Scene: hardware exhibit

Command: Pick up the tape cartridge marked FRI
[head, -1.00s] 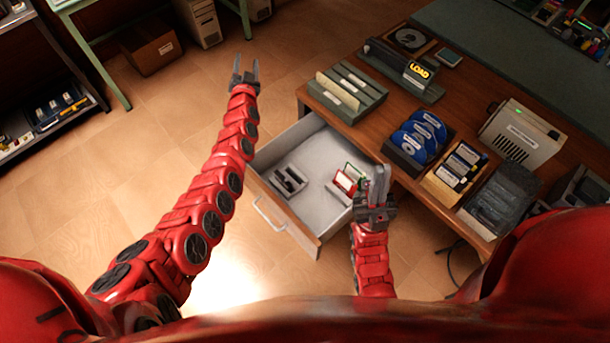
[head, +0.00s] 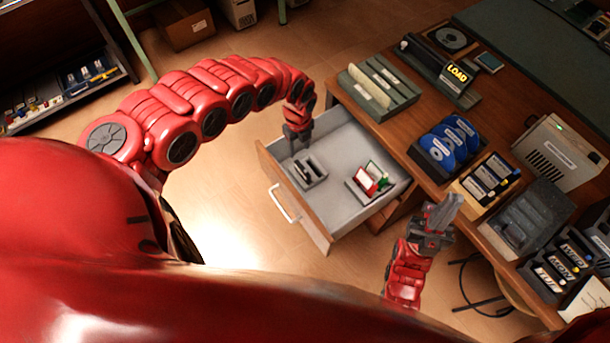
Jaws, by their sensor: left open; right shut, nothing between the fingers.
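No label that I can read as FRI shows in the head view. In the open drawer (head: 345,143), a small grey holder (head: 318,180) carries dark upright pieces whose markings are too small to read. My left gripper (head: 298,150) is open and points down at the back-left end of this holder; I cannot tell whether it touches. Black labelled cartridges (head: 563,262) stand in a rack at the lower right, and their labels seem to read WED, MON and TUE. My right gripper (head: 443,213) is shut and empty, in front of the desk edge, right of the drawer.
A second holder (head: 357,191) with red and green pieces sits in the drawer's right part. The desk above carries a green file rack (head: 385,108), blue discs (head: 450,140), boxed disks (head: 485,178), a LOAD unit (head: 440,65) and a beige machine (head: 555,155). The drawer's back floor is clear.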

